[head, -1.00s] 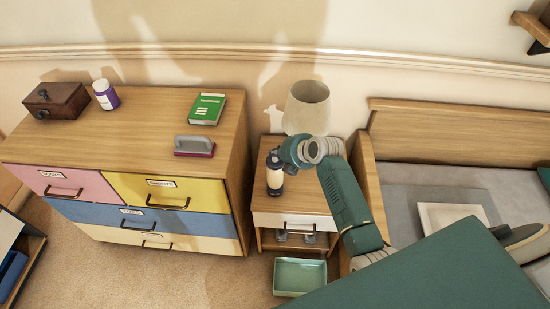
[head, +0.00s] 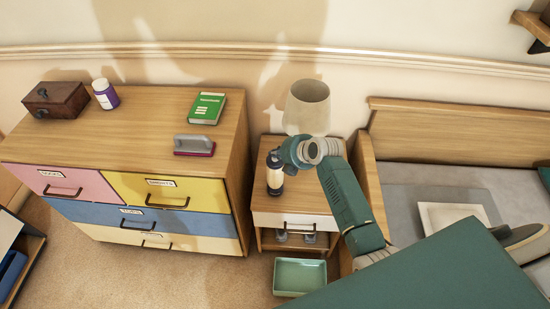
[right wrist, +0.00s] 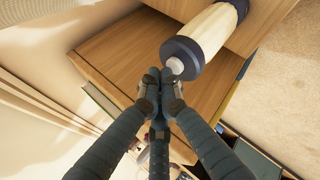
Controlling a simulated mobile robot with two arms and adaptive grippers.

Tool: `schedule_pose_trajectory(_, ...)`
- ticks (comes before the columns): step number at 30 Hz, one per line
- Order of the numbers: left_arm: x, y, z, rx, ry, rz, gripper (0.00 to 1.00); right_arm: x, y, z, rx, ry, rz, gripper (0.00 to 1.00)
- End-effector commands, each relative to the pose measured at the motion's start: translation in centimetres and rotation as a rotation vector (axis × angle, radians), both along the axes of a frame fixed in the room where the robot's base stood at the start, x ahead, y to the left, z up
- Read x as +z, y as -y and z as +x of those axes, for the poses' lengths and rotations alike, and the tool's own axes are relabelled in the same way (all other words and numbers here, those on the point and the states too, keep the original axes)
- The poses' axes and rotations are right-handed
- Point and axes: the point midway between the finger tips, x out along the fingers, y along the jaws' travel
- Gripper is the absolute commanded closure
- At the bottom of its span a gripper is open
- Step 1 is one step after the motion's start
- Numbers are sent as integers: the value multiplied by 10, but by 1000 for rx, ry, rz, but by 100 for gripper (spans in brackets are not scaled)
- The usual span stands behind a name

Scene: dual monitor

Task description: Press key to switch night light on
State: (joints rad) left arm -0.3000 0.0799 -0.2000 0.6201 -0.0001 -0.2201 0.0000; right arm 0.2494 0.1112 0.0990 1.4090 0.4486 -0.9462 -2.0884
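The night light (head: 275,182) is a small upright lantern with a cream body and dark bands. It stands on the left part of the nightstand (head: 296,203). In the right wrist view the night light (right wrist: 215,30) lies tilted across the top, with a pale round key (right wrist: 175,65) on its dark end. My right gripper (right wrist: 160,76) has its fingers together and empty, with the tips right beside the key. Whether they touch it I cannot tell. In the head view the right gripper (head: 276,157) hides the top of the night light. My left gripper is out of view.
A lamp with a cream shade (head: 308,108) stands behind my right wrist. The dresser (head: 130,140) at the left carries a wooden box, a purple-and-white bottle, a green book and a grey-handled brush. A green tray (head: 299,276) lies on the floor. A bed is at the right.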

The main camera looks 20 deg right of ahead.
Motion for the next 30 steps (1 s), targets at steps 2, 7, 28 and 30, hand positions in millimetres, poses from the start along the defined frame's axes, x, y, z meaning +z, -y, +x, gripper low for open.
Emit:
schedule_pose_trajectory(2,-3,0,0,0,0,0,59,-4,1,0,0,-1,-2,100)
schedule_pose_trajectory(7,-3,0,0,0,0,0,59,-3,1,0,-1,0,0,100)
schedule_pose_trajectory(28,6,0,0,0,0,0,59,7,1,0,-1,0,-1,100)
schedule_pose_trajectory(30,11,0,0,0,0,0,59,12,1,0,-1,1,-2,100)
